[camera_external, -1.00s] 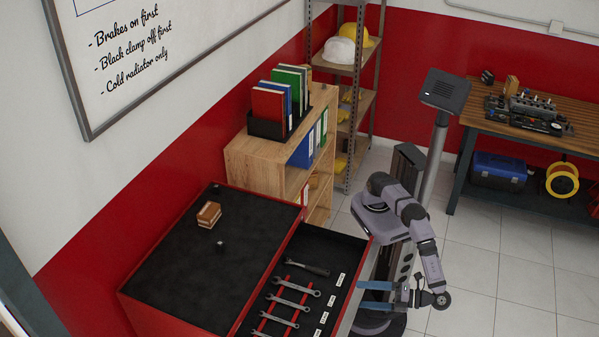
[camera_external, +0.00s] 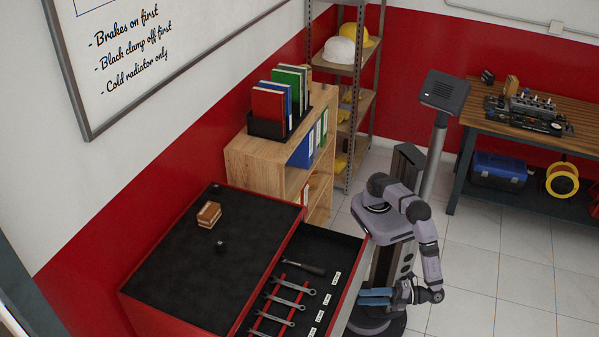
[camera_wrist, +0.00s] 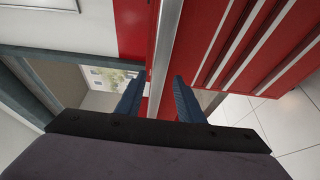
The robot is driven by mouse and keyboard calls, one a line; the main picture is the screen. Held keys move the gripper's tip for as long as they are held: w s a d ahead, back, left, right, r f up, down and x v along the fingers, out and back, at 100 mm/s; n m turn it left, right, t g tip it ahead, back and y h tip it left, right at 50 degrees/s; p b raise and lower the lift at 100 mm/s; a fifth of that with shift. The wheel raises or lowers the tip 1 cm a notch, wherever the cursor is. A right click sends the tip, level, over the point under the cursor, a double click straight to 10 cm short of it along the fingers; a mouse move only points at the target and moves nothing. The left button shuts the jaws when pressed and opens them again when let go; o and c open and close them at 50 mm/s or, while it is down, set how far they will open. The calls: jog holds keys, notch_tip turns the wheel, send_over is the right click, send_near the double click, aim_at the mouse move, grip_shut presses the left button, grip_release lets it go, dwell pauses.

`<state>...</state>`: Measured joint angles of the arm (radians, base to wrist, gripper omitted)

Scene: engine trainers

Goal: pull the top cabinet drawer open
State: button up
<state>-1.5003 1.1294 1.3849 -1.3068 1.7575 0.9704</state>
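The red cabinet (camera_external: 160,312) has a black top and stands at the lower left in the external view. Its top drawer (camera_external: 318,246) is pulled well out, showing wrenches and a hammer-like tool inside. My gripper (camera_external: 362,298) is just outside the drawer's front, at the right. In the wrist view its two blue fingers (camera_wrist: 158,84) are apart. A silver strip (camera_wrist: 165,48) along a red front runs through the gap between them, with room on both sides. Whether a finger touches it I cannot tell.
A wooden shelf unit (camera_external: 250,160) with binders stands behind the cabinet. A small brown block (camera_external: 209,215) and a small dark object (camera_external: 220,246) are on the cabinet top. A workbench (camera_external: 482,117) is at the right. Tiled floor (camera_external: 480,265) is clear there.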

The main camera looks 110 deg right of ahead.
aim_at(350, 296)
jog(key=p+x, duration=0.2)
jog(key=x, duration=0.3)
jog(key=shift+w+d+r, duration=0.1)
jog(key=shift+r, duration=0.05)
jog(key=shift+w+d, duration=0.25)
jog(key=shift+w, duration=0.35)
jog(key=shift+c, duration=0.6)
